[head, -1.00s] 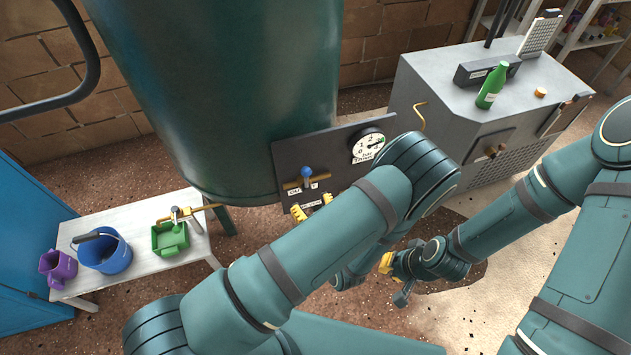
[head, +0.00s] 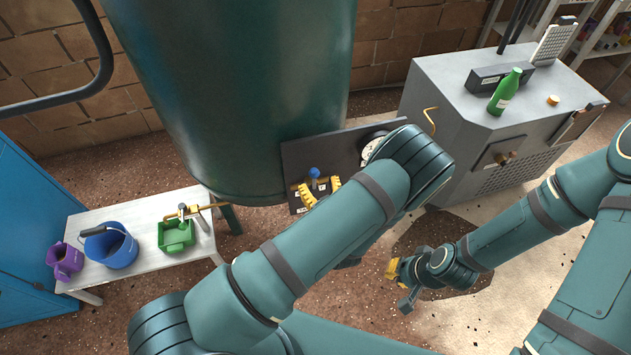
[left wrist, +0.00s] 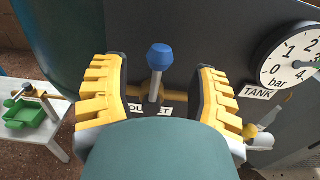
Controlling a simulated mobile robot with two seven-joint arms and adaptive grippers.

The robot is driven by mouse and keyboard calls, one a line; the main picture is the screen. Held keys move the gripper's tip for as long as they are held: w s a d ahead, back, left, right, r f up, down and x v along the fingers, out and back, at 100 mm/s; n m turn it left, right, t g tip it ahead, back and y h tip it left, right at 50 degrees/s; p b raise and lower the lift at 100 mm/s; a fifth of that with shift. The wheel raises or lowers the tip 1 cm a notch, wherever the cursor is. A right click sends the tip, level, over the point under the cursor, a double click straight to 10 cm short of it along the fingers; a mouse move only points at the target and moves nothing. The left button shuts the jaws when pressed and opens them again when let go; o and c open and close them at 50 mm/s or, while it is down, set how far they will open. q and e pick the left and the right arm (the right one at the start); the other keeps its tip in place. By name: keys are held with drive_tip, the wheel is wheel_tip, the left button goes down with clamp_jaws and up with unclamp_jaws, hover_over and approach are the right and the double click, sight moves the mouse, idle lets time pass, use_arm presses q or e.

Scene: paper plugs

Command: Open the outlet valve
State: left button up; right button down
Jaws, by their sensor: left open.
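The outlet valve has a lever with a blue knob (head: 314,173) on a dark panel (head: 296,160) at the green tank. In the left wrist view the knob (left wrist: 160,56) tops an upright metal stem over a brass body, above a partly hidden label reading "OU…ET". My left gripper (head: 320,187) is open at the valve. In the left wrist view its yellow fingers (left wrist: 158,78) stand either side of the lever, with gaps on both sides. My right gripper (head: 398,273) hangs low over the floor, away from the panel; its jaw state is unclear.
A pressure gauge (left wrist: 293,60) marked "TANK" is right of the valve. A white bench (head: 145,205) at left holds a purple jug (head: 66,261), a blue bucket (head: 112,248) and a green container (head: 176,236) under a brass tap. A grey cabinet (head: 440,100) with a green bottle (head: 505,92) stands right.

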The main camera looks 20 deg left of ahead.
sight(316, 178)
idle(0.3)
use_arm(q)
drive_tip(key=shift+x, duration=2)
drive_tip(key=c, duration=0.8)
drive_tip(key=shift+c, duration=0.2)
